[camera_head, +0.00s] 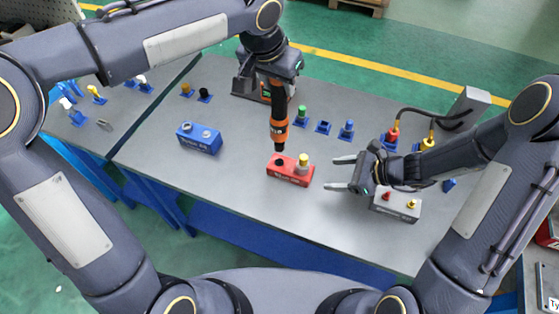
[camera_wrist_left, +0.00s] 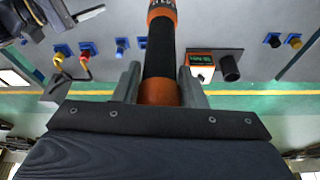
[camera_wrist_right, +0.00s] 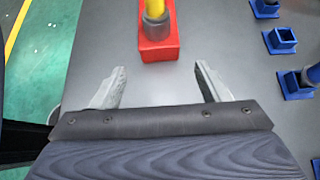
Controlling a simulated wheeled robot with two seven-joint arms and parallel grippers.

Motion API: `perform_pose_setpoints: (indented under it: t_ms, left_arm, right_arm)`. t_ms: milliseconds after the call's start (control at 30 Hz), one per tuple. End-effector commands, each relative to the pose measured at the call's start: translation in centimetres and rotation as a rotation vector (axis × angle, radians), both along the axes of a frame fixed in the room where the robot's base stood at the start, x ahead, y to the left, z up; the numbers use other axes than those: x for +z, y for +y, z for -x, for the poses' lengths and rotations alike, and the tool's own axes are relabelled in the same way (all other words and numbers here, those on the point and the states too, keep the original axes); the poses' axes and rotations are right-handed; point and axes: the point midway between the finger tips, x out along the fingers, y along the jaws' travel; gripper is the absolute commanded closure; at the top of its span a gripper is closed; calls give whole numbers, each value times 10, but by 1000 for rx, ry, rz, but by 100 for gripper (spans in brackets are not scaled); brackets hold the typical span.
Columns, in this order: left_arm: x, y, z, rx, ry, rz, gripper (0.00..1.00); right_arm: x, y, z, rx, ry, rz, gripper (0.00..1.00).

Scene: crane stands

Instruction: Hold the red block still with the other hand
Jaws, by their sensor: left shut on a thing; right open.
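The red block (camera_head: 290,172) sits on the grey table, with a black fitting and a yellow fitting (camera_head: 303,161) on its top. In the right wrist view the red block (camera_wrist_right: 158,45) lies ahead of my fingers, centred between them. My right gripper (camera_head: 345,173) is open and empty, just right of the block, its fingers pointing at it and apart from it. My left gripper (camera_head: 270,78) is shut on a black and orange tool (camera_head: 279,110). The tool hangs upright with its lower end above the block's black fitting; I cannot tell whether they touch.
A blue block (camera_head: 199,138) stands to the left and a grey block (camera_head: 396,207) lies under my right wrist. Several small blue holders, one with a green fitting (camera_head: 301,115), stand behind. A display unit (camera_wrist_left: 203,62) is near the tool. The table's front is clear.

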Motion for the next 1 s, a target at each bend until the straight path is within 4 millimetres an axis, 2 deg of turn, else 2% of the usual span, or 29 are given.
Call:
perform_pose_setpoints:
  t_ms: [633,1000]
  left_arm:
    - [2,-1,0,0,-5,3,100]
    - [2,-1,0,0,-5,3,100]
  right_arm:
    - [-40,56,-17,2,1,-1,31]
    - [-49,70,-22,1,-1,-1,31]
